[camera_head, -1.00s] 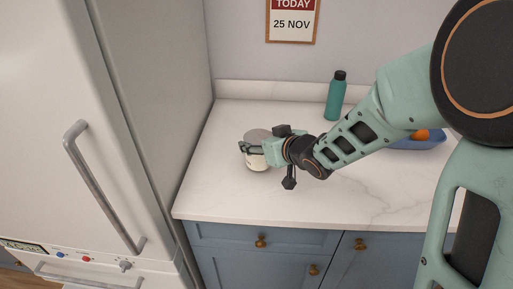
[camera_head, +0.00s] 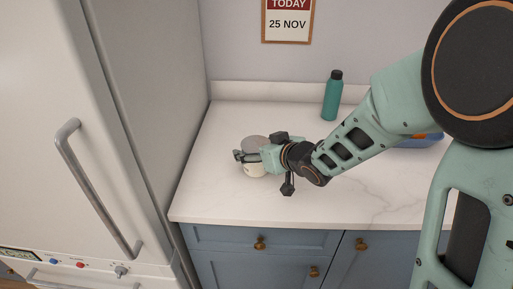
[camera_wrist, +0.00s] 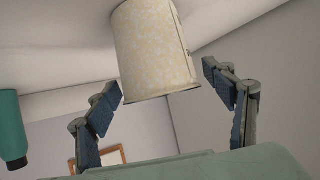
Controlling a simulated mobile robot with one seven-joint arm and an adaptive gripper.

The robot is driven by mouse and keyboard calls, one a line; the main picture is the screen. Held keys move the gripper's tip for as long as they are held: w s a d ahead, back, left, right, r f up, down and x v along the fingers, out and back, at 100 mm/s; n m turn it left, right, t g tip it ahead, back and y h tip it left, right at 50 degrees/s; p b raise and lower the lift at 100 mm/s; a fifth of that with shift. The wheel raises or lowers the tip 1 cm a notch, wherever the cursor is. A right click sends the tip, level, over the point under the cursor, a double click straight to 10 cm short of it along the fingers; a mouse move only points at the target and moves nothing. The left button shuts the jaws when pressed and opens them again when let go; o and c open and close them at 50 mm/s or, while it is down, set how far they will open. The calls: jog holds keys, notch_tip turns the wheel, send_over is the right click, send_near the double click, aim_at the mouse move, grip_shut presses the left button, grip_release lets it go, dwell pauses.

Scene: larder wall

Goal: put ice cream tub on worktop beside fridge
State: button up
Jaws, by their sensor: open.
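The ice cream tub (camera_head: 254,170) is cream with a grey lid and stands upright on the white worktop (camera_head: 225,195), near the fridge (camera_head: 150,90). In the wrist view the pale mottled tub (camera_wrist: 155,50) appears upside down, its far end cut off by the top edge. My gripper (camera_head: 250,157) is around the tub's upper part in the head view and hides some of its side. In the wrist view my gripper (camera_wrist: 163,82) is open, one finger on each side of the tub, with visible gaps.
A teal bottle (camera_head: 332,98) stands at the back of the worktop. A blue bowl (camera_head: 420,141) sits partly behind my arm at the right. The worktop is clear in front of the tub. The fridge side rises close on the left.

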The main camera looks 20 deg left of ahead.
jog(key=shift+r, duration=0.2)
jog(key=shift+s+d+r, duration=0.15)
jog(key=shift+d, duration=0.05)
jog(key=p+v, duration=0.3)
jog(key=v, duration=0.8)
jog(key=shift+s, duration=0.15)
jog(key=shift+d+r, duration=0.1)
